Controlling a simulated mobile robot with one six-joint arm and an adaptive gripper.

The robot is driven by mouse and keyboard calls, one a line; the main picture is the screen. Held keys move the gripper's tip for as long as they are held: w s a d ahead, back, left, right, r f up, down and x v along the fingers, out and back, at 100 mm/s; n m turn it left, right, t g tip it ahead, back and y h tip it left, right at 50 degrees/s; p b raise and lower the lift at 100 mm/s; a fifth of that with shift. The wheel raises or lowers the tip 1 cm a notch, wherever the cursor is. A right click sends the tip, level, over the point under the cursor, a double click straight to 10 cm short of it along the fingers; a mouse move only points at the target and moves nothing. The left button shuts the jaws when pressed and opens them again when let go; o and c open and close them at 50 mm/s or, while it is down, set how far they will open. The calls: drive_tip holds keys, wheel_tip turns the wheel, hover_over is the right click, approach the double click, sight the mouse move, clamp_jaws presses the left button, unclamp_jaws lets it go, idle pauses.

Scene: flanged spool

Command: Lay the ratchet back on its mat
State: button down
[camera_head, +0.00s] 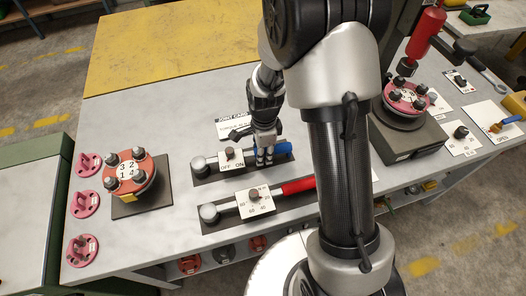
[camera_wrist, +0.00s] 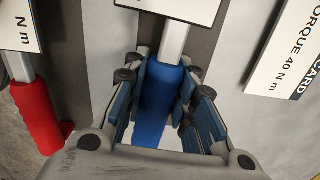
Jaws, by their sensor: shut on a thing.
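The ratchet has a round silver head (camera_head: 198,163), a silver shaft and a blue handle (camera_head: 282,149). It lies along its dark mat (camera_head: 208,180); I cannot tell whether it touches the mat or is just above it. A white OFF/ON card with a knob (camera_head: 231,158) covers part of the shaft. My gripper (camera_head: 264,158) points down at the handle. In the wrist view, the blue handle (camera_wrist: 158,115) is between my gripper's fingers (camera_wrist: 160,95), which are shut on it.
A red-handled torque wrench (camera_head: 298,186) lies on its own mat in front. A joint card (camera_head: 233,126) lies behind. A numbered flange (camera_head: 130,172) stands left, beside pink discs (camera_head: 83,204). Another flange (camera_head: 405,97) sits right, under a red tool.

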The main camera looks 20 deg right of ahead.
drive_tip(key=shift+f, duration=0.2)
drive_tip(key=c, duration=1.2)
unclamp_jaws()
drive_tip(key=shift+c, duration=0.2)
drive_tip(key=shift+f, duration=0.1)
wheel_tip(320, 180, up, 11)
drive_tip(key=shift+d+r, duration=0.1)
drive_tip(key=shift+s+r, duration=0.1)
drive_tip(key=shift+r, duration=0.55)
drive_tip(key=s+r+n+t, duration=0.2)
drive_tip(key=s+r+n, duration=0.5)
drive_tip(key=s+n, duration=0.2)
drive_tip(key=s+r+n+t, duration=0.2)
drive_tip(key=s+r+n, duration=0.5)
drive_tip(key=s+n, duration=0.3)
drive_tip(key=shift+s+r+t, duration=0.3)
drive_tip(key=shift+s, duration=0.05)
